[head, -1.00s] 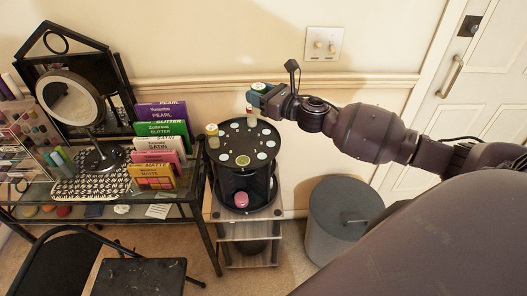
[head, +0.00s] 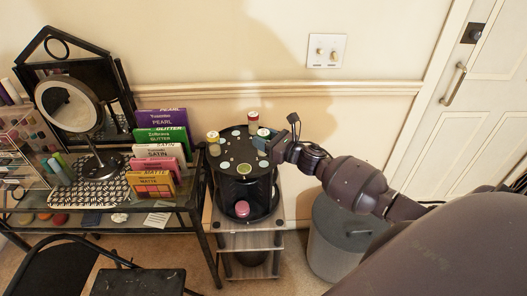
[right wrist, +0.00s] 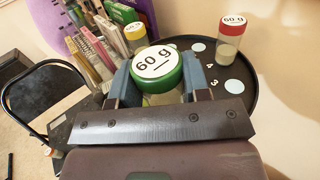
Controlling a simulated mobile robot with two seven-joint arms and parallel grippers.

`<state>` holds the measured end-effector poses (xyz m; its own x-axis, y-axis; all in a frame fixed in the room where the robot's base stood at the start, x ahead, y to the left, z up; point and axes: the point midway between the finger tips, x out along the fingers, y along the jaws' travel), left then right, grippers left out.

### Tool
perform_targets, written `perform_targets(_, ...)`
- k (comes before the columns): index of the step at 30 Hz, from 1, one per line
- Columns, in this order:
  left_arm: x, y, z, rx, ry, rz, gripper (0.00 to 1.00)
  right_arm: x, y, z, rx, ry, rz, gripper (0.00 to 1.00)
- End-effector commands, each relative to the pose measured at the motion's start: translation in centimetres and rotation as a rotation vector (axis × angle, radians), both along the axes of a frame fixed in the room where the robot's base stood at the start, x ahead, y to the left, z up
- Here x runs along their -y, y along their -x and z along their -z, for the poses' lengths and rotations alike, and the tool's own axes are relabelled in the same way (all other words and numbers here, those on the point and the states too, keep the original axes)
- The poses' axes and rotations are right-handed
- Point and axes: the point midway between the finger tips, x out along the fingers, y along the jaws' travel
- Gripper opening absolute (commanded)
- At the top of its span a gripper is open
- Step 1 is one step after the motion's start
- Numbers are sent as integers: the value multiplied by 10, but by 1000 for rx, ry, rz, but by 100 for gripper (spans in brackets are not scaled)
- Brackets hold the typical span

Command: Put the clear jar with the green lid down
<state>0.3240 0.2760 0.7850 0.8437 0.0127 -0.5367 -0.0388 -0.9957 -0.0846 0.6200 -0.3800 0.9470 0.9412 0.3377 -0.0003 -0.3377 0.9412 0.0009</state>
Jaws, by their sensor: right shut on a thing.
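The clear jar with the green lid (right wrist: 157,65) is between the blue-grey fingers of my right gripper (right wrist: 158,84) in the right wrist view. Its lid reads "60 g". In the head view the jar (head: 263,132) shows small at the right side of the round black stand's top (head: 229,151). My right gripper (head: 268,144) is shut on it, reaching in from the right. The jar looks upright, low over or on the stand top; I cannot tell if its base touches. The fingers hide most of its body. My left gripper is not in view.
A jar with a red lid (head: 253,121) stands at the back of the stand top, a jar with a yellow lid (head: 213,142) at the left. Pale round spots mark the top. Palette boxes (head: 160,150) stand left; a grey bin (head: 345,235) is right.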

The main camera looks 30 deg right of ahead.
Motion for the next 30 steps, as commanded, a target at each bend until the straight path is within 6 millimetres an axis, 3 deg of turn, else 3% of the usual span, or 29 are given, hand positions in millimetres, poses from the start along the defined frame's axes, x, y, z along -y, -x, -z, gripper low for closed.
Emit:
perform_targets(12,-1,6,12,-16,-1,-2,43,0,0,43,0,0,1,19)
perform_targets(27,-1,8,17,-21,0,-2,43,0,0,49,0,1,0,19)
perform_targets(28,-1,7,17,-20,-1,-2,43,0,0,49,0,1,0,48)
perform_targets(30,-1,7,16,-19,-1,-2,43,0,0,48,1,1,0,58)
